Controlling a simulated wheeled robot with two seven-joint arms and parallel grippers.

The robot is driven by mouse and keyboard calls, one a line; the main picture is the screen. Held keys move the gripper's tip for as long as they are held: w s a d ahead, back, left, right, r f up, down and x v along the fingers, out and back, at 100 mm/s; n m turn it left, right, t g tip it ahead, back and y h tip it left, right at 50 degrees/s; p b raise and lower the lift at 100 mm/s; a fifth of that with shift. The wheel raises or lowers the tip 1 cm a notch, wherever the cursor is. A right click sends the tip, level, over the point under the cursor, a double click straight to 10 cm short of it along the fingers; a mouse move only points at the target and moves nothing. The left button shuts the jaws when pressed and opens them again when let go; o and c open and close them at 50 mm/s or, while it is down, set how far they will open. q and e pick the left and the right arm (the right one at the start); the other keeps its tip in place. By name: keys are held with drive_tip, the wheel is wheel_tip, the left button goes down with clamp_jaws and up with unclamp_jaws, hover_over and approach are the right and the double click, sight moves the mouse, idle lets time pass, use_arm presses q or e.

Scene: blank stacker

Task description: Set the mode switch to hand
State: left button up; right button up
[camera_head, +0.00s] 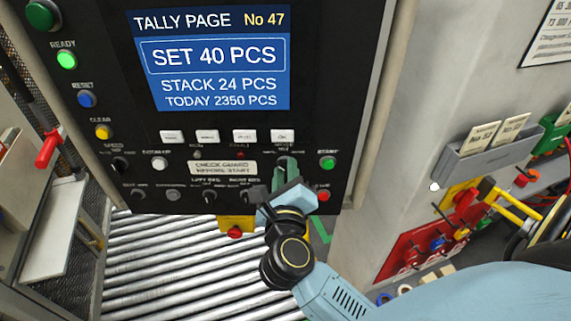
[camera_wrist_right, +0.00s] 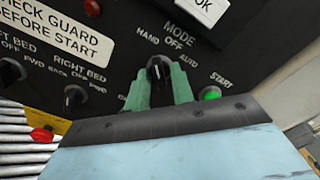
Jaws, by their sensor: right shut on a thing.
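The mode switch (camera_wrist_right: 158,72) is a black knob on the dark control panel, below the labels MODE, HAND, OFF and AUTO. In the wrist view its top points up, roughly between HAND and OFF; I cannot tell its exact setting. My right gripper (camera_wrist_right: 160,88) has its green fingers on either side of the knob and is shut on it. In the head view the right gripper (camera_head: 285,178) reaches the panel's lower right and hides most of the switch. My left gripper is not in view.
A green START button (camera_wrist_right: 211,93) sits close to the right finger, with a red button (camera_head: 323,195) below it. Another black knob (camera_wrist_right: 75,97) is to the left. White keys (camera_head: 245,136) lie above. A roller conveyor (camera_head: 170,260) runs below the panel.

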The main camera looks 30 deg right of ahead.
idle(0.3)
drive_tip(key=o, duration=0.7)
drive_tip(key=b+v, duration=0.3)
drive_tip(key=v, duration=1)
drive_tip(key=shift+s+b, duration=0.15)
drive_tip(key=shift+b, duration=0.2)
